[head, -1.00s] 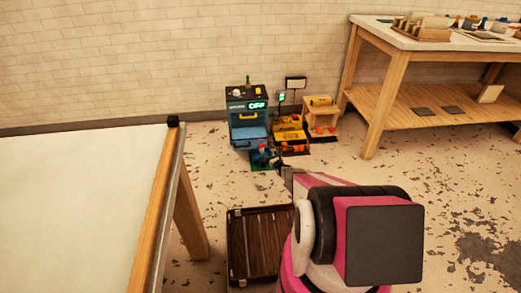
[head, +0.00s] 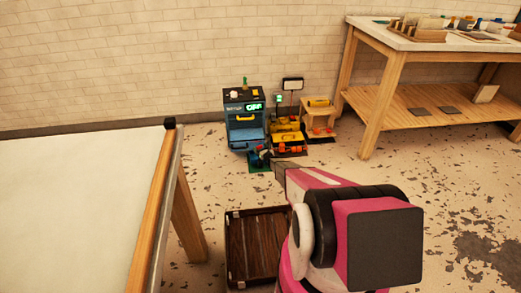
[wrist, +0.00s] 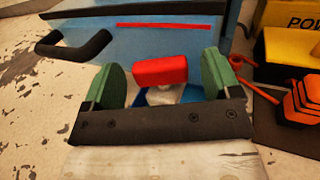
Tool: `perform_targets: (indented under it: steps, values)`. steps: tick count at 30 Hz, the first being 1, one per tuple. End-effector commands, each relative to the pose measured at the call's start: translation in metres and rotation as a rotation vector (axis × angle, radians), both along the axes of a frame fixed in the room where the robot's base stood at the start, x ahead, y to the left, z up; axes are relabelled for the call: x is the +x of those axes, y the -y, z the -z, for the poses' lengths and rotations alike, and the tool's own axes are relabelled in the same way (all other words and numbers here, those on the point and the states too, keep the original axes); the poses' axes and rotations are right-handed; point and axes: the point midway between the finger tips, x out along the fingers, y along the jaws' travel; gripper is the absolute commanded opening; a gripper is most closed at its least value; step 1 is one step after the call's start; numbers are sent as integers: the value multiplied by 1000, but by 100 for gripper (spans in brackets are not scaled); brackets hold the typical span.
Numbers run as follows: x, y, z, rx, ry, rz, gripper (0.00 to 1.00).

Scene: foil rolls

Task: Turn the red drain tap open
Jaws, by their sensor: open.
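The red drain tap (wrist: 160,71) is a red block-shaped handle on a pale stem, in the middle of the wrist view. My gripper (wrist: 164,82) is open, with one green fingertip on each side of the handle and a visible gap on both sides. I cannot tell how deep the handle sits between the fingers. Behind it is a blue surface with a red stripe and a black handle (wrist: 75,45). In the head view my gripper (head: 264,153) is small, low in front of the blue machine (head: 244,134); the tap is too small to make out there.
Yellow and orange equipment (head: 287,139) stands close on the right of the blue machine; an orange part (wrist: 303,100) shows in the wrist view. A small wooden stand (head: 320,118) is beyond it. A brown crate (head: 255,245) lies on the floor near my arm. A white-topped table (head: 75,215) is left.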

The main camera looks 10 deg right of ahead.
Motion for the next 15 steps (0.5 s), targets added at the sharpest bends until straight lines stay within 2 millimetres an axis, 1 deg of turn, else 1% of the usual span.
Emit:
perform_targets:
  steps: [3,4,5,6,8,9,15]
  values:
    - [0,0,0,0,0,0,83]
    - [0,0,0,0,0,0,80]
    - [0,0,0,0,0,0,70]
    - [0,0,0,0,0,0,57]
    - [0,0,0,0,0,0,37]
    - [0,0,0,0,0,0,33]
    - [0,1,0,-2,3,-17,34]
